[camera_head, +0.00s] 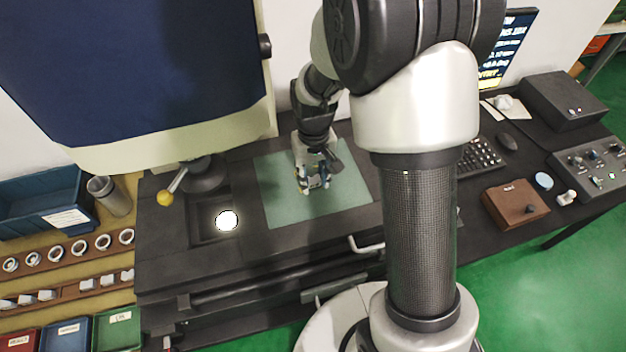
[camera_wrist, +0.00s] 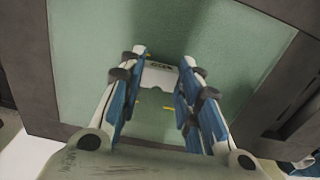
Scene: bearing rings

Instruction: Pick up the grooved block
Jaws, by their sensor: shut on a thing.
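The grooved block (camera_wrist: 160,76) is a pale grey piece with small dark marking on its face. It sits between the fingertips of my gripper (camera_wrist: 162,72) in the wrist view, with a finger against each side. In the head view my gripper (camera_head: 314,184) points down over the green mat (camera_head: 279,193). The block cannot be made out clearly there among the fingers. I cannot tell whether it touches the mat or hangs just above it.
A recess with a bright white disc (camera_head: 227,220) lies left of the mat. Racks of rings (camera_head: 55,248) and small pale blocks (camera_head: 46,295) are at far left, with bins in front. A brown box (camera_head: 515,203) is right.

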